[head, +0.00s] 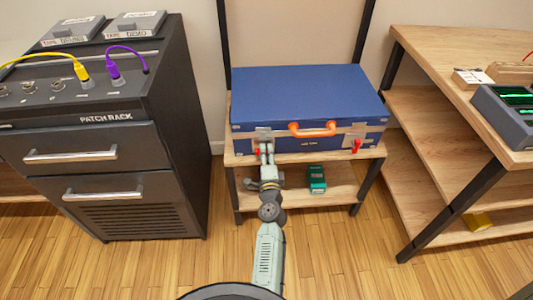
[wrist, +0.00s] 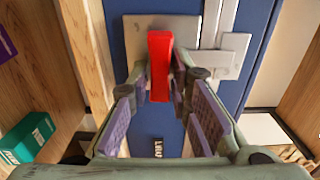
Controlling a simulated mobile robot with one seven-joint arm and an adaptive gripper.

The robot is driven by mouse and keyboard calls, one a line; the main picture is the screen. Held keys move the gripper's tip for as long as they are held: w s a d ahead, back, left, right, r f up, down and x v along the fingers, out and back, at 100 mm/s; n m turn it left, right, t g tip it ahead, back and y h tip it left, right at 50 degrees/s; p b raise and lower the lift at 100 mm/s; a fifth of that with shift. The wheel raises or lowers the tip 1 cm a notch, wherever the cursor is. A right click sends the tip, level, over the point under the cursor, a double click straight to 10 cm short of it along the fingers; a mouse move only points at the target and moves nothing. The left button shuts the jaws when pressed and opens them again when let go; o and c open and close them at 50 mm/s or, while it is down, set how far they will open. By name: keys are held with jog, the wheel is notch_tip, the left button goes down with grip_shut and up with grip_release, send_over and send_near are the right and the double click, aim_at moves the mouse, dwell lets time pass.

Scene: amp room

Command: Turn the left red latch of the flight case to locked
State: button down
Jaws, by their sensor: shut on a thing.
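The blue flight case (head: 305,92) stands closed on a low wooden stand. Its left red latch (head: 257,150) is mostly hidden by my gripper (head: 265,152) in the head view. In the wrist view the latch (wrist: 160,55) is a red bar over a grey metal plate (wrist: 190,30) on the case's blue front (wrist: 245,15). The bar's long side runs up and down in that view. My gripper's fingers (wrist: 160,80) are shut on the bar, one on each side. The right red latch (head: 356,146) is free, beyond the orange handle (head: 312,130).
A green box (head: 317,179) lies on the stand's lower shelf, right of my arm. A dark patch rack (head: 120,150) stands at the left, a wooden shelf unit (head: 440,105) at the right. The floor between is clear.

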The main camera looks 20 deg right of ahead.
jog(key=shift+r, duration=0.1)
dwell(0.3)
jog(key=c, duration=1.5)
grip_release()
jog(key=shift+c, duration=0.2)
jog(key=v, duration=0.7)
jog(key=shift+s, duration=0.2)
